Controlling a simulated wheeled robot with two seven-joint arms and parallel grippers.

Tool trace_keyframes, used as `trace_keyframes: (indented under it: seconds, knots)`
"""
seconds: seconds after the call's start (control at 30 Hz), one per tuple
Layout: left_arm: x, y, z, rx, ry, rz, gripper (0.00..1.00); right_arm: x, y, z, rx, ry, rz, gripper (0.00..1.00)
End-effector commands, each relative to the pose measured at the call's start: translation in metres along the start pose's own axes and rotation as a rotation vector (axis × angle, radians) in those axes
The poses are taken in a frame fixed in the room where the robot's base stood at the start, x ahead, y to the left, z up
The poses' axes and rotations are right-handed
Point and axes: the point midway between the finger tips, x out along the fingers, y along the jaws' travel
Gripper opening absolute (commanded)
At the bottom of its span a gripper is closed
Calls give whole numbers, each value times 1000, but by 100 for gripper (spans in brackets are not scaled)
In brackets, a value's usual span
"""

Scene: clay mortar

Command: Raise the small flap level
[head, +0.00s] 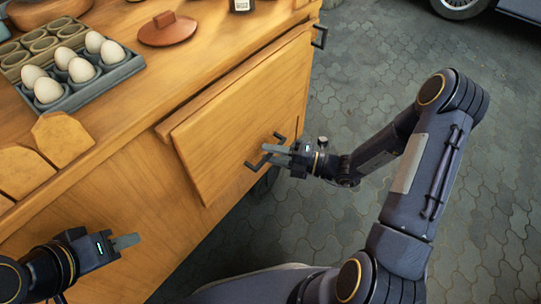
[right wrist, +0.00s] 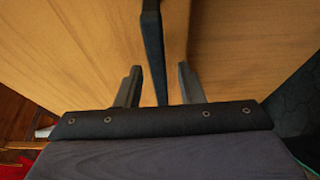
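The flap (head: 235,118) is a wooden panel hanging down at the cart's front, below the counter edge. It has a dark bar handle (head: 257,163) near its lower edge. My right gripper (head: 270,154) is at this handle. In the right wrist view, the fingers (right wrist: 159,84) stand apart with the dark handle bar (right wrist: 155,50) between them. Gaps show on both sides of the bar. My left gripper (head: 127,242) is in front of the cart at lower left, away from the flap. Its finger opening cannot be made out.
The wooden counter (head: 150,90) holds an egg tray (head: 75,90), a terracotta lid (head: 168,29) and wooden blocks (head: 62,138). A dark bracket (head: 320,37) sticks out at the cart's far right corner. Open paving (head: 370,60) lies to the right, with a vehicle wheel (head: 461,5) beyond.

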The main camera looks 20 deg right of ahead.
Motion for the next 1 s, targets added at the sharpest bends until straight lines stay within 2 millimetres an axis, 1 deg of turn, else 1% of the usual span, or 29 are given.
trace_keyframes:
  seconds: [0.1, 0.33, 0.37, 0.6, 0.87, 1.0]
  knots:
    - [2, -1, 1, 0, 0, 0, 36, 6, 0, 0, -1, 1, -1, 35]
    - [1, -1, 1, 0, 0, 0, 36, 7, 0, 0, -1, 0, -1, 35]
    - [1, -1, 1, 0, 0, 0, 36, 7, 0, 0, -1, 0, -1, 32]
    - [2, -1, 1, 0, 0, 0, 36, 6, 0, 0, -1, 0, -1, 0]
    - [1, -1, 1, 0, 0, 0, 36, 6, 0, 0, -1, 0, -1, 0]
    - [-3, 1, -1, 0, 0, 0, 36, 4, 2, -1, 2, 0, -9, 0]
